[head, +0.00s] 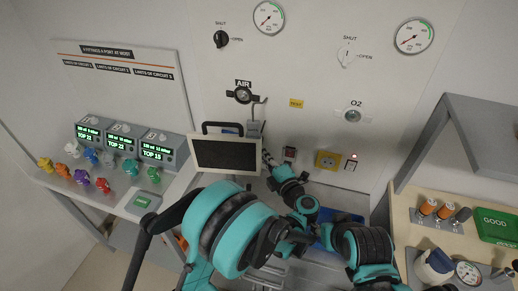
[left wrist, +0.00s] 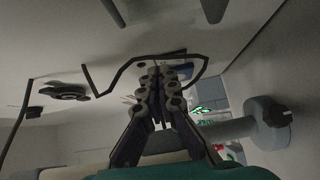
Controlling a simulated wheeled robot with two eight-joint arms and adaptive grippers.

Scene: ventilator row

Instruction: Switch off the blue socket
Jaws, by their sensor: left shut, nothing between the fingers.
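My left gripper (head: 268,158) reaches up toward the back wall, just right of the dark monitor. Its fingers are closed together and empty; they also show in the left wrist view (left wrist: 162,72), close to a thin black loop (left wrist: 125,66). I cannot make out a blue socket; the monitor and my arm cover part of the wall. On the wall right of the gripper are a dark reddish socket (head: 289,153) and a yellow socket (head: 326,160). A red light (head: 354,156) glows right of the yellow socket. My right gripper is not in view.
The monitor (head: 225,154) stands left of the gripper. A bench (head: 130,209) with lit displays and several coloured knobs is at left. Above are the AIR valve (head: 243,95) and O2 valve (head: 353,116). A shelf with orange-topped items (head: 428,207) is at right.

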